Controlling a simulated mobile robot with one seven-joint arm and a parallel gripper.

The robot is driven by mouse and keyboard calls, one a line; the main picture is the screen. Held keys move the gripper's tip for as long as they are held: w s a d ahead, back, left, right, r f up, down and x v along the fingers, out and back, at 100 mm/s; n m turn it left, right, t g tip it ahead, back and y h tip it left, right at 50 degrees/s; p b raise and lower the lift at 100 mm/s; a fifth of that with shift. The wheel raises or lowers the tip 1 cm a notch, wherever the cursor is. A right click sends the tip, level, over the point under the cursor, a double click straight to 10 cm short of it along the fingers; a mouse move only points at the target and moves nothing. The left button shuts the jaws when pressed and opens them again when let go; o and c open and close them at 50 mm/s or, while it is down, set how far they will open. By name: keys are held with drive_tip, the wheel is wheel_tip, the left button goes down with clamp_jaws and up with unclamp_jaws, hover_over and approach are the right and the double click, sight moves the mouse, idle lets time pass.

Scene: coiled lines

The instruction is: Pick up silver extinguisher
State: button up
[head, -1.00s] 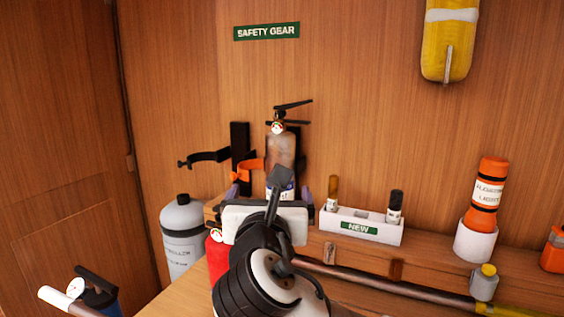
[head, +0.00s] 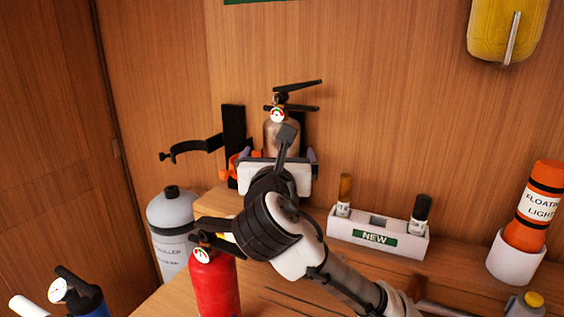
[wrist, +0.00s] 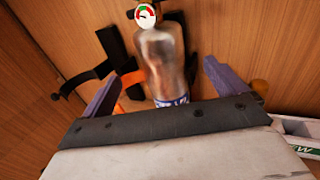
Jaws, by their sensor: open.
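The silver extinguisher (head: 281,139) stands upright against the wooden back wall, with a black handle and a round gauge on top. In the head view my wrist hides its lower part. In the wrist view the silver extinguisher (wrist: 162,58) shows its metal body and a blue and white label low down. My gripper (wrist: 157,80) is open, with one purple finger on each side of the extinguisher's lower body and visible gaps to it. In the head view my gripper (head: 278,162) is in front of the extinguisher.
A red extinguisher (head: 214,282) stands close to my arm at the left, with a grey cylinder (head: 173,228) behind it. An empty black clamp (head: 195,147) juts from the wall. A white holder (head: 345,232) with two small tubes sits to the right.

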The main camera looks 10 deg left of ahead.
sight(289, 153)
drive_tip(key=w+a+p, duration=0.1)
drive_tip(key=w+p, duration=0.2)
drive_tip(key=w, duration=0.5)
drive_tip(key=shift+a, duration=0.25)
drive_tip(key=shift+r, duration=0.1)
clamp_jaws()
drive_tip(key=shift+r, duration=0.2)
